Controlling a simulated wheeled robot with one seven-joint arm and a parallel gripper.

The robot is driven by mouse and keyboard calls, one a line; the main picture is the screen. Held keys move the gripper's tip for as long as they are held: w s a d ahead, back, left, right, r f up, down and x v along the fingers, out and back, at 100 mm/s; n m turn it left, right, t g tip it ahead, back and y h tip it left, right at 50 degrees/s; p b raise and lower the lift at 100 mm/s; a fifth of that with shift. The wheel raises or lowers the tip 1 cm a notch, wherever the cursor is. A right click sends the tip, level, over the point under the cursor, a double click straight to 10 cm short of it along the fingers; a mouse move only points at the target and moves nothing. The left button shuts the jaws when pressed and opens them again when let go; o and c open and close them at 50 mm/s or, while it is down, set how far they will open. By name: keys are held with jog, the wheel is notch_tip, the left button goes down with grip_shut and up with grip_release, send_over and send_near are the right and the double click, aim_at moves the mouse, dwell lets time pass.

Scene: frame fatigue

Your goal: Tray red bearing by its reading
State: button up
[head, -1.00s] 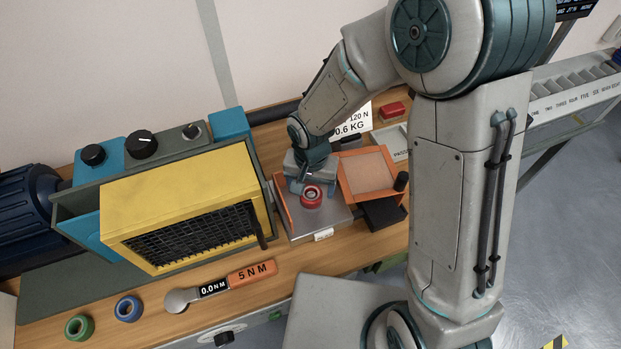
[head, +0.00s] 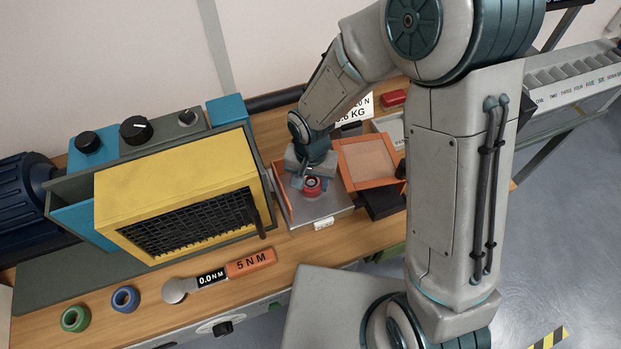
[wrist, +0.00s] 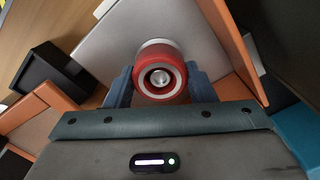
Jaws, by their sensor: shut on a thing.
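The red bearing (head: 312,186) is a red ring with a pale, metallic centre. It sits over the grey plate (head: 322,207), which has orange side walls; I cannot tell whether it touches the plate. My gripper (head: 306,184) reaches down to it from behind. In the wrist view the bearing (wrist: 160,78) lies between the two blue-grey fingers of my gripper (wrist: 160,90), which are shut on it. An orange-rimmed tray (head: 345,167) with a pinkish floor stands just right of the plate. A pale tray (head: 388,124) with partly hidden lettering lies behind it.
A yellow guard with black mesh (head: 180,190) stands close left of the plate. A wrench marked 5 NM (head: 225,275), a blue ring (head: 125,299) and a green ring (head: 76,318) lie at the front left. A black block (head: 384,203) is beside the orange-rimmed tray. A stepped rack (head: 580,80) stands far right.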

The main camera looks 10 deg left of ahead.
jog(key=shift+r+p, duration=1.35)
jog(key=shift+r, duration=0.9)
jog(key=shift+r, duration=0.1)
jog(key=shift+r+p, duration=1.2)
jog(key=shift+r, duration=0.75)
jog(key=shift+a+f, duration=0.1)
